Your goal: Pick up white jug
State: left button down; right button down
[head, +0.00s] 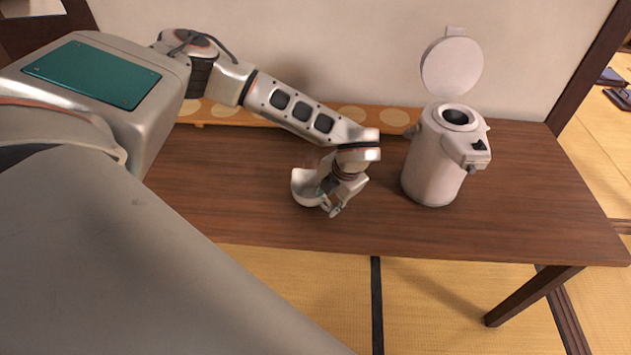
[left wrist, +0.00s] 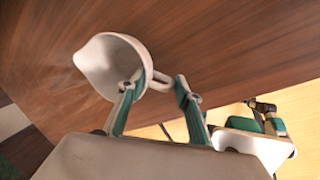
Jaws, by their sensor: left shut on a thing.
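The white jug (head: 304,188) is over the middle of the wooden table, partly hidden by my left gripper (head: 333,204) in the head view. In the left wrist view the jug (left wrist: 110,65) shows its pouring lip and open mouth, with its handle between the fingers of my left gripper (left wrist: 158,92). My left gripper is shut on the jug at the handle side. I cannot tell whether the jug's base touches the table. What looks like my right gripper (left wrist: 266,118) shows small at the right of the left wrist view, away from the jug; its jaws are unclear.
A white hot-water pot (head: 430,165) with its lid raised stands on the table (head: 520,215) to the right of my left gripper. A low wooden board with pale round spots (head: 395,118) runs along the back wall. The table's right end is clear. Tatami (head: 430,310) lies below the front edge.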

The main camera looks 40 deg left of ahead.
pick_arm(q)
jog(key=shift+r, duration=0.15)
notch_tip(320, 180, up, 20)
jog(key=shift+f, duration=0.25)
dwell(1.2)
